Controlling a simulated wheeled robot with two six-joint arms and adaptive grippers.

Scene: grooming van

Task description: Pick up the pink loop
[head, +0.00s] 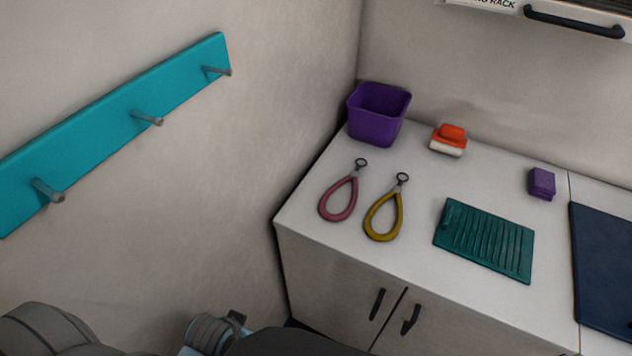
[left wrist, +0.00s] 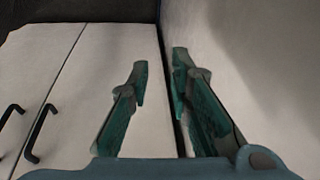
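The pink loop (head: 338,199) lies flat on the white counter near its left edge, with a small dark ring at its far end. A yellow loop (head: 383,217) of the same shape lies just right of it, apart from it. My left gripper (left wrist: 158,68) shows in the left wrist view with its two fingers apart and nothing between them. It faces the cabinet front and the wall beside it, and no loop shows in that view. The left gripper's fingers are not visible in the head view. My right gripper is in neither view.
The counter (head: 300,215) also holds a purple bin (head: 378,115), an orange and white brush (head: 449,140), a small purple block (head: 541,183), a green ridged mat (head: 484,240) and a dark blue mat (head: 605,265). A teal rail (head: 100,125) with pegs is on the left wall.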

